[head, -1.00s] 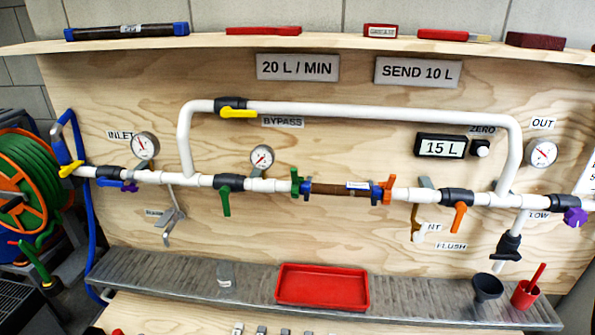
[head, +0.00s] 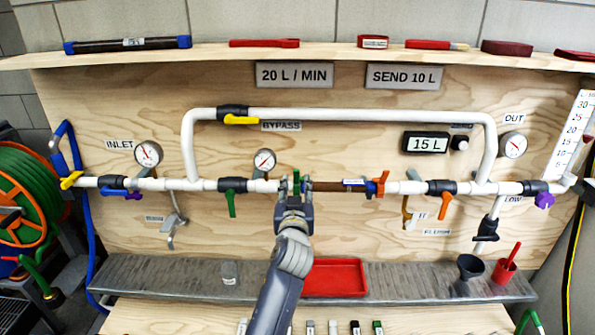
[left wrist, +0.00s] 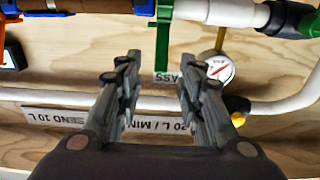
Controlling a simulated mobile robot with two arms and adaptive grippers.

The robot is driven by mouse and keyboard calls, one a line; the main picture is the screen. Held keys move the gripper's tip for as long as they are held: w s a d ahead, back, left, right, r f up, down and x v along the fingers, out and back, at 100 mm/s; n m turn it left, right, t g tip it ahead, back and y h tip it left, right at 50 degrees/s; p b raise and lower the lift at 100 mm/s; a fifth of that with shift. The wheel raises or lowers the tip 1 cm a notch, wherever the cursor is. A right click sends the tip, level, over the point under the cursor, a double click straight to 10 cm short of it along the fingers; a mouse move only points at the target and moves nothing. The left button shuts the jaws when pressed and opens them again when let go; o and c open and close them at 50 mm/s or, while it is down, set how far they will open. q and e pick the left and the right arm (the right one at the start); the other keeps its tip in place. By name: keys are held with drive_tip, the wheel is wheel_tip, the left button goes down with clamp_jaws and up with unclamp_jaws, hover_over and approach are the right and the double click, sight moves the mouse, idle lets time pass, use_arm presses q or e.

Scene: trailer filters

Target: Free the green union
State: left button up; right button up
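The green union (head: 296,180) sits on the white pipe, at the left end of the brown filter cartridge (head: 327,187). Its green wing also shows in the left wrist view (left wrist: 164,38), top centre. My left gripper (head: 294,186) is open in front of the union, one finger on each side of it in the head view. In the left wrist view the open fingertips (left wrist: 160,62) are spread on either side of the wing, with a gap to each. I cannot tell how deep the wing sits between them. The orange union (head: 381,184) is at the cartridge's right end. My right gripper is out of view.
A green-handled valve (head: 231,198) and a gauge (head: 265,160) are close left of the union. The bypass pipe (head: 370,115) runs above. A red tray (head: 340,278) lies on the grey ledge below. A spare cartridge (head: 128,44) lies on the top shelf.

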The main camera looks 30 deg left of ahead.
sight(296, 175)
use_arm(q)
drive_tip(key=p+x, duration=0.1)
drive_tip(key=x, duration=0.5)
drive_tip(key=shift+a+r, duration=0.1)
drive_tip(key=shift+w+a, duration=0.25)
drive_tip(key=shift+w, duration=0.2)
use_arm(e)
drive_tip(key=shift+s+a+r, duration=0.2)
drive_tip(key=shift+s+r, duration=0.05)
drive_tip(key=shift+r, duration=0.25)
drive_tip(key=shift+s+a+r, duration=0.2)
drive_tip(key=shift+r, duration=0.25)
use_arm(q)
drive_tip(key=shift+c, duration=0.2)
clamp_jaws()
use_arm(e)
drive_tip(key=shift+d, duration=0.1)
